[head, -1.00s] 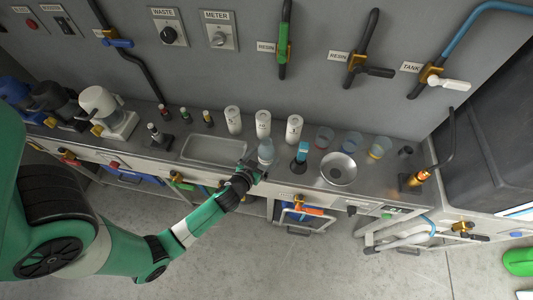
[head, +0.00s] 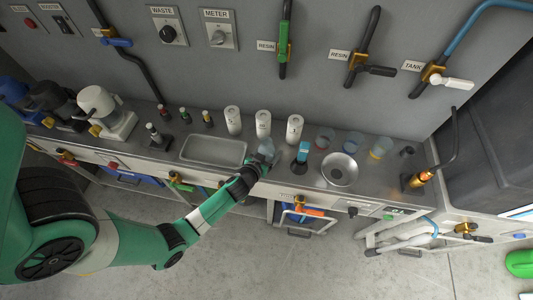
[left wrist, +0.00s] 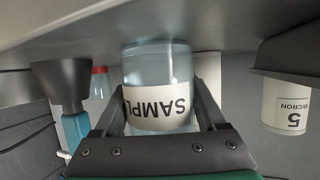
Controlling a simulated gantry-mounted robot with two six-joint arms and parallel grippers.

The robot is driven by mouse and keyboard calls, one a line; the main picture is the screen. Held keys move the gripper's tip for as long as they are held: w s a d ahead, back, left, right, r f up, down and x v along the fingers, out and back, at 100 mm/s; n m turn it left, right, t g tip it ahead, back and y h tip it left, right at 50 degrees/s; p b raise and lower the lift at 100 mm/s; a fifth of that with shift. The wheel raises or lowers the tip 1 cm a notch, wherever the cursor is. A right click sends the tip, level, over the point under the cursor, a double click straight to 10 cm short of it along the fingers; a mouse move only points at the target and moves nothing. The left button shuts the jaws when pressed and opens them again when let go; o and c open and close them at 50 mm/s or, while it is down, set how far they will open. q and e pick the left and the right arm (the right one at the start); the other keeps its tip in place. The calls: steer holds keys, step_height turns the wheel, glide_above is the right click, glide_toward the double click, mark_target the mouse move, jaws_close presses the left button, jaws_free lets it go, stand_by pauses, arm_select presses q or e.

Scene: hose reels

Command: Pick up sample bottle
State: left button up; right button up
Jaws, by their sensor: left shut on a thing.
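The sample bottle (left wrist: 158,85) is a clear, bluish bottle with a white SAMPLE label, upside down in the left wrist view. In the head view the bottle (head: 267,147) stands near the front of the steel counter, right of the shallow tray. My left gripper (head: 264,159) is at the bottle. In the left wrist view its two fingers (left wrist: 162,112) lie on either side of the bottle, shut on it. The bottle's far side is hidden. I cannot tell whether it touches the counter. My right gripper is in neither view.
A blue-topped device (head: 301,155) and a steel funnel bowl (head: 339,168) stand right of the bottle. White cartridges (head: 263,124) stand behind it. A shallow tray (head: 213,151) lies to its left. Clear cups (head: 353,141) stand at the back right.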

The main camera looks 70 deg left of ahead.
mark_target(266, 149)
arm_select(q)
steer(key=c, duration=0.6)
steer(key=shift+r, duration=0.15)
steer(key=shift+r+p, duration=0.65)
steer(key=shift+r, duration=0.2)
steer(key=s+d+r+p, duration=0.1)
steer(key=r, duration=0.1)
steer(key=s+d+r+p, duration=0.1)
steer(key=r, duration=0.1)
steer(key=s+d+r+p, duration=0.1)
steer(key=r, duration=0.1)
steer(key=shift+d+r, duration=0.3)
steer(key=shift+r, duration=0.1)
steer(key=shift+w+d+r+p+v, duration=0.1)
steer(key=shift+w+d+v, duration=0.1)
steer(key=shift+v, duration=1.5)
steer(key=shift+w+d+r+p+v, duration=0.1)
steer(key=shift+w+d+p+v, duration=0.1)
steer(key=shift+v, duration=1.45)
steer(key=shift+w+d+r+p+v, duration=0.1)
steer(key=shift+w+d+v, duration=0.1)
steer(key=shift+v, duration=1.5)
